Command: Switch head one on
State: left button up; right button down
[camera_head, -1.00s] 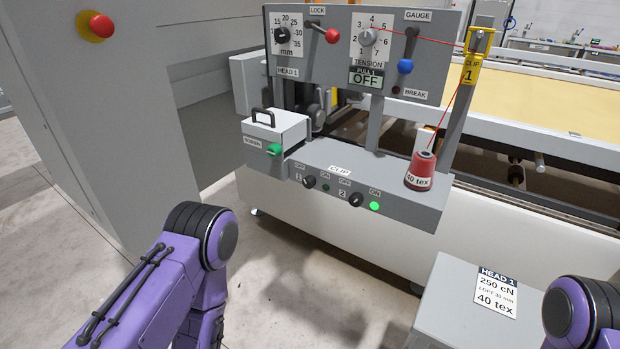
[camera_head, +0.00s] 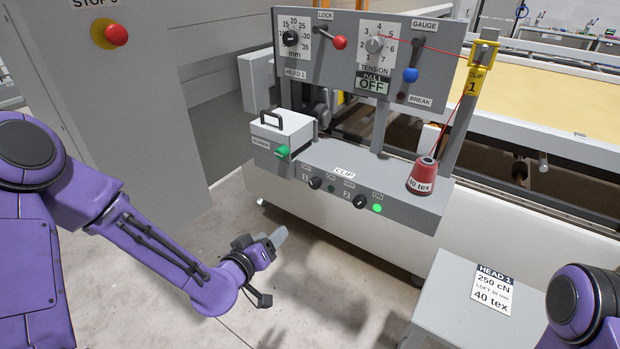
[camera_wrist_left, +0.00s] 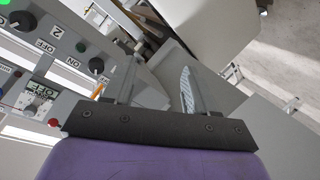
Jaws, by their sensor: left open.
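The head one switch, a black knob marked 1 (camera_head: 315,183), sits on the grey CLIP panel between OFF and ON labels. The lamp beside it (camera_head: 331,189) is dark. The knob marked 2 (camera_head: 360,202) has a lit green lamp (camera_head: 377,208). The PULL 1 display (camera_head: 373,86) reads OFF. My left gripper (camera_head: 270,268) is open and empty, below and left of the panel, apart from it. In the left wrist view its two fingers (camera_wrist_left: 158,82) are spread, with knob 1 (camera_wrist_left: 97,65) to their left. My right gripper is out of view.
A grey box with a green knob (camera_head: 283,152) stands at the panel's left end. A red 40 tex cone (camera_head: 424,177) with thread stands at its right. LOCK (camera_head: 339,43) and GAUGE (camera_head: 410,75) levers are above. A red stop button (camera_head: 116,35) is far left.

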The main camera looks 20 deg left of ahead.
aim_at(313, 187)
pick_arm(q)
jog(key=w+d+r+m+t+h, duration=0.1)
jog(key=d+r+m+t+h, duration=0.25)
jog(key=r+m, duration=0.35)
jog(key=shift+n+g, duration=0.4)
jog(key=shift+g, duration=0.05)
jog(key=p+x, duration=0.1)
jog(key=x, duration=0.2)
jog(key=p+x, duration=0.1)
jog(key=x, duration=0.3)
jog(key=p+x, duration=0.1)
jog(key=x, duration=0.2)
jog(key=shift+w+d+r, duration=0.1)
jog(key=shift+w+r, duration=0.2)
jog(key=shift+w, duration=0.1)
grip_shut()
